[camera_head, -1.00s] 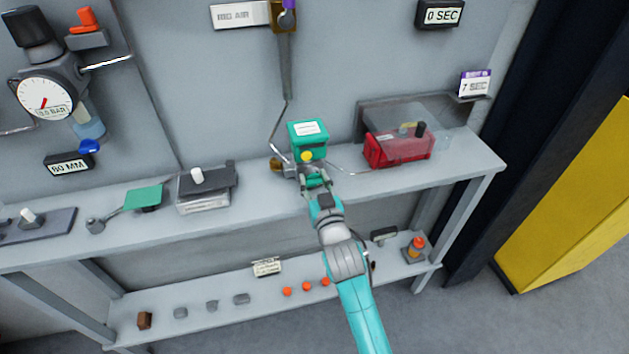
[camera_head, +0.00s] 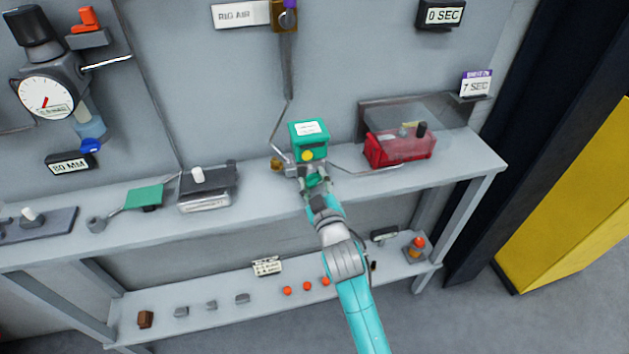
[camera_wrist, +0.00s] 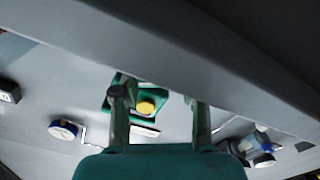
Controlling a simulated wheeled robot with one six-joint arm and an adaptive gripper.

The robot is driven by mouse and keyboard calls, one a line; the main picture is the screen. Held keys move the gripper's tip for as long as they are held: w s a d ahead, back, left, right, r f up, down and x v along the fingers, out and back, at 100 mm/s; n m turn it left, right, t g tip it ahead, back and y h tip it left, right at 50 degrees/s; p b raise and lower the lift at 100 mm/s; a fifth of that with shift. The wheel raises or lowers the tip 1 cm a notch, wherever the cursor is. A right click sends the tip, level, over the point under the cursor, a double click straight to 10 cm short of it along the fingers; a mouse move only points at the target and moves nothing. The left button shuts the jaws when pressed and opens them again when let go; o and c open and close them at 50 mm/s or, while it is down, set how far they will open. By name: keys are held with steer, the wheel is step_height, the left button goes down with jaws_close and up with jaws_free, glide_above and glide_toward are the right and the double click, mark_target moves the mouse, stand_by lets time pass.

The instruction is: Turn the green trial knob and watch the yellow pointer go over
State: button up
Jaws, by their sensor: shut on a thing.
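A green box (camera_head: 308,133) with a white label stands on the bench, and a yellow round part (camera_head: 306,156) is on its front. It also shows in the wrist view, with the yellow disc (camera_wrist: 146,106) seen between the fingers. My gripper (camera_head: 316,181) is at the box's front, its fingers shut around a small green piece (camera_head: 318,181), likely the trial knob, mostly hidden by the fingers. A red unit (camera_head: 385,151) under a clear cover stands to the right. A small yellow part (camera_head: 408,126) shows under its cover beside a black knob; I cannot tell if it is the pointer.
A grey block with a white knob (camera_head: 198,175) and a green plate (camera_head: 144,197) are on the bench to the left. A gauge (camera_head: 45,97) hangs on the wall panel. The lower shelf (camera_head: 200,326) holds small parts. A thin tube runs between the green box and the red unit.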

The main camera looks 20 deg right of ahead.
stand_by(0.3)
steer(key=o, duration=1.2)
steer(key=shift+c, duration=0.2)
steer(key=m, duration=0.5)
steer(key=shift+d, duration=0.15)
steer(key=s+f, duration=0.3)
steer(key=s, duration=0.7)
steer(key=s+d+f+g, duration=0.1)
steer(key=s+f, duration=0.2)
steer(key=s, duration=0.7)
steer(key=s+d+f, duration=0.1)
steer(key=s+f, duration=0.2)
steer(key=s, duration=0.8)
steer(key=shift+f+g+y, duration=0.15)
steer(key=shift+g+y, duration=0.15)
